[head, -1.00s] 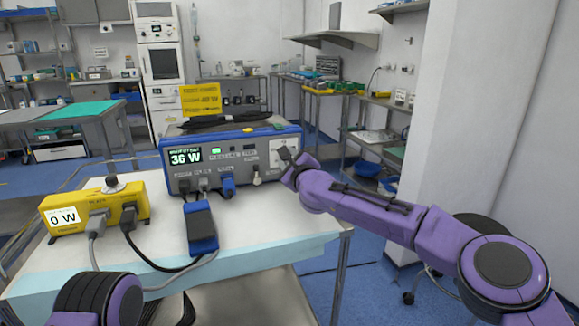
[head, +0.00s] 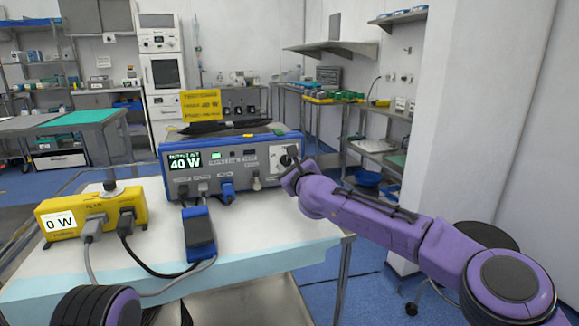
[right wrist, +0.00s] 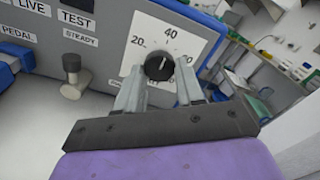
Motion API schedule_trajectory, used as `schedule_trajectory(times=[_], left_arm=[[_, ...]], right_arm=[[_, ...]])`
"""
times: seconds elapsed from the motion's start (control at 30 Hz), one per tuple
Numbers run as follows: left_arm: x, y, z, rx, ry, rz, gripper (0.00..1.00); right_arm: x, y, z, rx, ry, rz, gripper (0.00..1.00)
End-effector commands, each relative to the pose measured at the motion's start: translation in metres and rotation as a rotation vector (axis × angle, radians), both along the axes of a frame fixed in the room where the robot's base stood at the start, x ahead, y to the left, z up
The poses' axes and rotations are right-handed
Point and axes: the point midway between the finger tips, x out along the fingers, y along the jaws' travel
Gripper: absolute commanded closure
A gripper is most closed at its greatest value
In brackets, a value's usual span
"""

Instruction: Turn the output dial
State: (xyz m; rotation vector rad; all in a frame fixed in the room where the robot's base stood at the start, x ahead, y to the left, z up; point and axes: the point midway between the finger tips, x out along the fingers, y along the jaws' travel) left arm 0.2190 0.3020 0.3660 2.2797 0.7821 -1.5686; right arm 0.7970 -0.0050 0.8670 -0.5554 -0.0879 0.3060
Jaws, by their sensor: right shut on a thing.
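The grey and blue generator (head: 222,165) stands on the white table, and its screen (head: 186,161) reads 40 W. The black output dial (right wrist: 158,66) sits on a white scale plate (right wrist: 187,42) at the right end of its front. The numbers 20 and 40 show clearly, and the pale mark on the dial points up, roughly toward 40. My right gripper (right wrist: 158,82) has a finger on each side of the dial and is shut on it; in the head view, the gripper (head: 288,163) hides part of the dial. My left gripper is not in view.
A yellow meter box (head: 92,215) reading 0 W is at the left, with cables. A blue pedal (head: 199,233) lies before the generator. A yellow card (head: 200,104) stands behind it. A grey knob or plug (right wrist: 72,70) sits left of the dial.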

Motion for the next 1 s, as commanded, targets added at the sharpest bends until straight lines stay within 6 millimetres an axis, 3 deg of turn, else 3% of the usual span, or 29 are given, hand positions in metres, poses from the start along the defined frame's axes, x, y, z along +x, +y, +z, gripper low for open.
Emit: schedule_trajectory(times=[0.03, 0.07, 0.1, 0.13, 0.53, 1.0], left_arm=[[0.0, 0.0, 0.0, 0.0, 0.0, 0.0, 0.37], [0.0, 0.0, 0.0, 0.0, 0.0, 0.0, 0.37], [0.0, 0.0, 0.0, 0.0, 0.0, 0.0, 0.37], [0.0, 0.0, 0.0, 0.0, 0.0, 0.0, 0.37], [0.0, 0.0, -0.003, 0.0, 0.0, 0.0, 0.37], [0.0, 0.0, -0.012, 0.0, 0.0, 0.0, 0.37]], right_arm=[[0.0, 0.0, -0.001, 0.0, 0.001, 0.0, 0.93], [0.0, 0.0, -0.001, 0.0, 0.001, 0.0, 0.53], [0.0, 0.0, -0.001, -0.001, 0.0, -0.001, 0.4], [0.0, 0.0, -0.001, -0.001, 0.0, -0.001, 0.37], [-0.007, -0.003, -0.001, -0.002, -0.001, 0.0, 0.37], [-0.089, -0.029, 0.0, -0.001, 0.0, 0.0, 0.37]])
